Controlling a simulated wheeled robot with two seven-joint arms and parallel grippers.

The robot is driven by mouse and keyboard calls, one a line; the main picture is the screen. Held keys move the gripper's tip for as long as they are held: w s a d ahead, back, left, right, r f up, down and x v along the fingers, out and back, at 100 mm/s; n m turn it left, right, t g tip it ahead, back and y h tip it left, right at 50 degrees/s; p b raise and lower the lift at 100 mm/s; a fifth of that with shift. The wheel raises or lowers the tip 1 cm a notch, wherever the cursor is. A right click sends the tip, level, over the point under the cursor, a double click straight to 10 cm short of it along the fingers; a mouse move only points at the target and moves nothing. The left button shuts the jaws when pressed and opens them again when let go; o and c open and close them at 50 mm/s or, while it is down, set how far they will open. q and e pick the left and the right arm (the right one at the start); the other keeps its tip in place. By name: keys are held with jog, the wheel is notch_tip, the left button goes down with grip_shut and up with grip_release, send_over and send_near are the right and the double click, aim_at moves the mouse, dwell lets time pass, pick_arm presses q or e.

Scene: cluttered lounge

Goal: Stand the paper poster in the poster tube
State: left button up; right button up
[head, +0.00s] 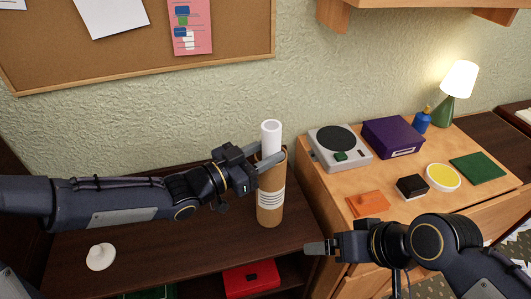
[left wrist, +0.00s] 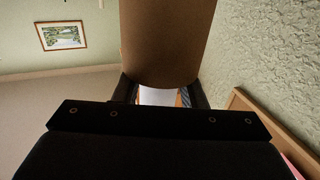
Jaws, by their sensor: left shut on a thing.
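The brown cardboard poster tube (head: 270,205), with a striped white label, stands upright on the dark wooden shelf top. The white rolled paper poster (head: 271,134) stands upright with its lower part hidden in the tube and its upper part above the rim. My left gripper (head: 271,160) is shut on the poster at about the tube's rim. In the left wrist view, white paper (left wrist: 158,97) shows between the fingers, beside the brown tube (left wrist: 165,40). My right gripper (head: 318,247) is over the front of the furniture, away from the tube; its finger gap cannot be made out.
The dark shelf top (head: 150,250) holds a white knobbed object (head: 101,256). A red box (head: 251,278) is below. The wooden desk (head: 320,190) at right carries a scale (head: 340,143), a purple box (head: 393,137), small items and a lamp (head: 457,85). A corkboard (head: 130,50) hangs behind.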

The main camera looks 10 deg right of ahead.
pick_arm(q)
jog(key=shift+s+f, duration=0.1)
jog(key=shift+f, duration=0.55)
jog(key=o, duration=1.1)
jog(key=shift+a+f, duration=0.1)
jog(key=v, duration=0.7)
jog(key=shift+s+a+r, duration=0.2)
jog(key=shift+a+r, duration=0.15)
jog(key=shift+a, duration=0.05)
jog(key=shift+r, duration=0.1)
